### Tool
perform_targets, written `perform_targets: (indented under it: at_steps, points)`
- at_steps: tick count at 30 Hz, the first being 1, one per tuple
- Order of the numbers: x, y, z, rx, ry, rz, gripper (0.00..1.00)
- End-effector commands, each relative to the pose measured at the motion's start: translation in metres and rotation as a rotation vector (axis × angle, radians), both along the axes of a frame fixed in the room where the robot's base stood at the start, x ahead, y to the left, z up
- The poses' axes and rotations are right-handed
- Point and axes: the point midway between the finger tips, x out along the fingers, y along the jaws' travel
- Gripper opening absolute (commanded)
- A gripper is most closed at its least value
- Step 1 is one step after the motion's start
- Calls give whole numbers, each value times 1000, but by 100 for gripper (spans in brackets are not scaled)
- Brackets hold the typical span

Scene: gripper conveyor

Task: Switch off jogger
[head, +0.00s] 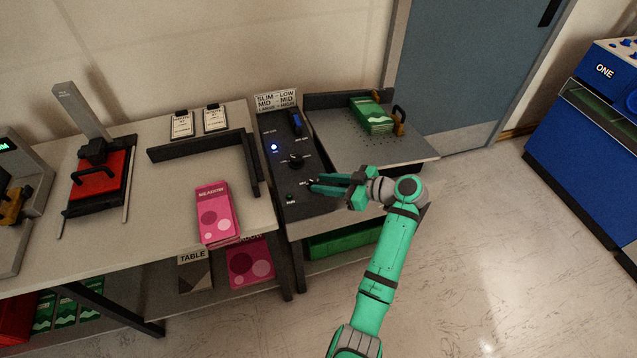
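The jogger's dark control panel (275,165) stands left of its grey perforated plate (345,150). A blue light (274,147) glows on the panel. Below it are a dark knob (296,161), a small switch (303,183) with a label too small to read, and a small green button (290,196). My gripper (314,185) comes in from the right, low over the panel's right edge, with its fingertips close beside the small switch. I cannot tell if they touch it or how far the fingers are apart.
A stack of green booklets (371,116) lies on the plate. Pink booklets (217,212) lie on the left table (165,210), near a red and black press (98,180). A sign (275,100) stands behind the panel. A blue machine (590,130) stands at right; the floor between is clear.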

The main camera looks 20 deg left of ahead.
Motion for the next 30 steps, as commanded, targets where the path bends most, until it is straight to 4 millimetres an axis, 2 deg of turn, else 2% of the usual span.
perform_targets:
  at_steps: [6, 12, 18, 30]
  points:
    - [-7, -39, 16, 0, 0, -1, 27]
    - [-12, -66, 27, -1, 1, 1, 27]
    - [-15, -79, 32, -1, 1, 1, 27]
    - [-15, -79, 33, -1, 2, 1, 27]
